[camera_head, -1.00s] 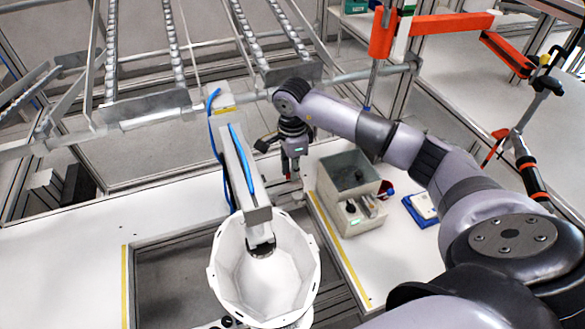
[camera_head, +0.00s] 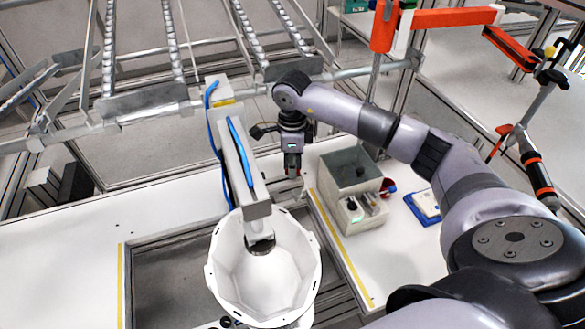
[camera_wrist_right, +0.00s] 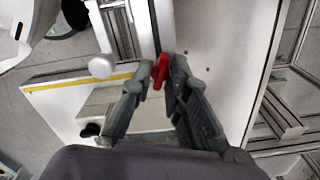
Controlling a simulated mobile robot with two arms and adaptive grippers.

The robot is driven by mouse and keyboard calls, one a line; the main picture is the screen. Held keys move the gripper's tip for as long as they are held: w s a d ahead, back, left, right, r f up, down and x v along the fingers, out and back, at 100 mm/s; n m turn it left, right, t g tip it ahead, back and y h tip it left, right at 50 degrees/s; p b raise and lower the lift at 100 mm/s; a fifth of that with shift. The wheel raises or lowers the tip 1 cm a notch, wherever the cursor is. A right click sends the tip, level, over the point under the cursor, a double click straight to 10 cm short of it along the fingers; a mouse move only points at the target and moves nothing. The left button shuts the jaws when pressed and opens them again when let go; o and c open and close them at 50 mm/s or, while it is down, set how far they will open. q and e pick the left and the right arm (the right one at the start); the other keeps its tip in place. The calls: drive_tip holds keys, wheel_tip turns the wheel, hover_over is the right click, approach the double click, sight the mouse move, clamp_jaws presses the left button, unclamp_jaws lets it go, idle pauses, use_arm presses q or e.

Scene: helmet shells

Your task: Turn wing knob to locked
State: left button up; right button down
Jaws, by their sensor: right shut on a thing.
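The red wing knob (camera_wrist_right: 160,70) shows between the fingertips of my right gripper (camera_wrist_right: 158,82) in the right wrist view. The fingers are closed on it. In the head view, my right gripper (camera_head: 292,170) points down beside the blue-striped arm of the fixture, at the back edge of the white table. No lock marking can be read. My left gripper is not in view.
A white helmet shell (camera_head: 263,275) sits on the fixture to the front left. A grey box (camera_head: 351,178) with a control panel stands to the right of my gripper, near a blue tray (camera_head: 420,212). A roller rack (camera_head: 160,115) rises behind. The left tabletop is clear.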

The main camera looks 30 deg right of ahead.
drive_tip(key=m+b, duration=0.1)
drive_tip(key=m, duration=0.4)
drive_tip(key=shift+w+m+b, duration=0.1)
drive_tip(key=shift+m+b, duration=0.2)
drive_tip(key=shift+b, duration=0.1)
drive_tip(key=m+b, duration=0.1)
drive_tip(key=m, duration=1)
drive_tip(key=shift+r+m+b, duration=0.1)
drive_tip(key=shift+m+b, duration=0.25)
drive_tip(key=shift+m, duration=0.05)
drive_tip(key=m, duration=0.5)
drive_tip(key=shift+d, duration=0.1)
drive_tip(key=shift+m, duration=0.3)
drive_tip(key=c, duration=1.5)
unclamp_jaws()
